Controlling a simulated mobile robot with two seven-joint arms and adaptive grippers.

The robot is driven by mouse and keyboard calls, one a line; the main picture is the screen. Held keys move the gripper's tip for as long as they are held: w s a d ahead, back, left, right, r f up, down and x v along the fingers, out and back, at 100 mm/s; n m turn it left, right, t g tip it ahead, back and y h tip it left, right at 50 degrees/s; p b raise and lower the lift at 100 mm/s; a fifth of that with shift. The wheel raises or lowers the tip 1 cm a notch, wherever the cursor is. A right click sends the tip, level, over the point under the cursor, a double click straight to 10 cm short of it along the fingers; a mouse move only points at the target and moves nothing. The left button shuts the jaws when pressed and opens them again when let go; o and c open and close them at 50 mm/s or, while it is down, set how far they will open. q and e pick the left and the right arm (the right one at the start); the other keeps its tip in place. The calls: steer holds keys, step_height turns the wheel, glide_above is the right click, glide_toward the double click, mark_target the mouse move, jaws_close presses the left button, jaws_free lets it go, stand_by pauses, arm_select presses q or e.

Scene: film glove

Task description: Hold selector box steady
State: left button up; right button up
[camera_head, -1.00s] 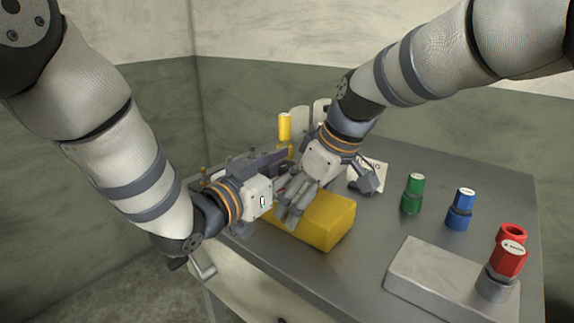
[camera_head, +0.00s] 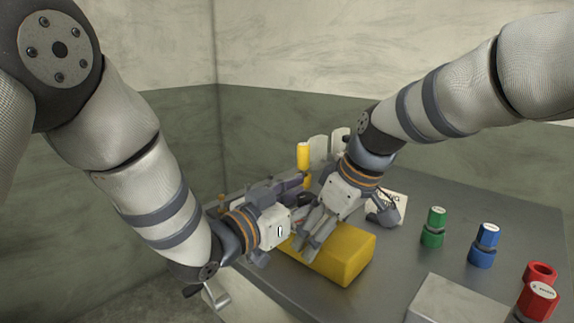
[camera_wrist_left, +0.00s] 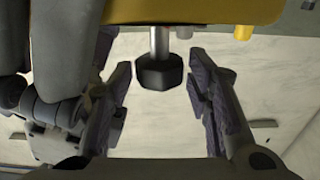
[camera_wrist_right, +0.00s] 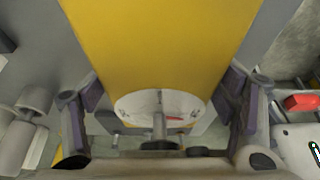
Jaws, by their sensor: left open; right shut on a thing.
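The selector box is a yellow block (camera_head: 350,255) on the grey table. My right gripper (camera_head: 312,242) reaches down onto it. In the right wrist view, my right gripper's fingers (camera_wrist_right: 157,92) are shut on both sides of the yellow box (camera_wrist_right: 160,40). A white dial (camera_wrist_right: 135,105) with a shaft shows on its end. In the left wrist view, a black knob on a metal shaft (camera_wrist_left: 158,72) sticks out from the box. My left gripper (camera_wrist_left: 158,88) is open, its fingers either side of the knob with gaps. In the head view, its fingertips are mostly hidden.
A green cylinder (camera_head: 433,228), a blue one (camera_head: 484,245) and red ones (camera_head: 537,298) stand to the right. A grey block (camera_head: 455,303) lies at the front right. A yellow cylinder (camera_head: 303,156) and a white sign (camera_head: 392,203) are behind the grippers. Walls close the back.

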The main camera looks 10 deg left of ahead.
arm_select(q)
steer(key=m+g+h, duration=0.2)
steer(key=g+h, duration=0.1)
steer(key=m+g+h, duration=0.1)
steer(key=m, duration=0.1)
steer(key=shift+w+a+f+g, duration=0.1)
steer(key=shift+f+g, duration=0.15)
steer(key=shift+g, duration=0.05)
steer(key=m+g+h, duration=0.2)
steer(key=g, duration=0.1)
steer(key=shift+m+g, duration=0.3)
steer(key=s+a+g, duration=0.1)
steer(key=s+a, duration=0.2)
steer(key=a, duration=0.8)
steer(key=w+a+r+m+t+y, duration=0.3)
steer(key=w+r+t, duration=0.3)
steer(key=w, duration=0.6)
steer(key=w+a+r+m+t+y, duration=0.2)
steer(key=w+r+m+t+y, duration=0.4)
steer(key=w, duration=0.6)
steer(key=shift+w+a+r+t, duration=0.4)
steer(key=shift+r+t, duration=0.1)
steer(key=shift+r, duration=0.2)
steer(key=shift+s, duration=0.1)
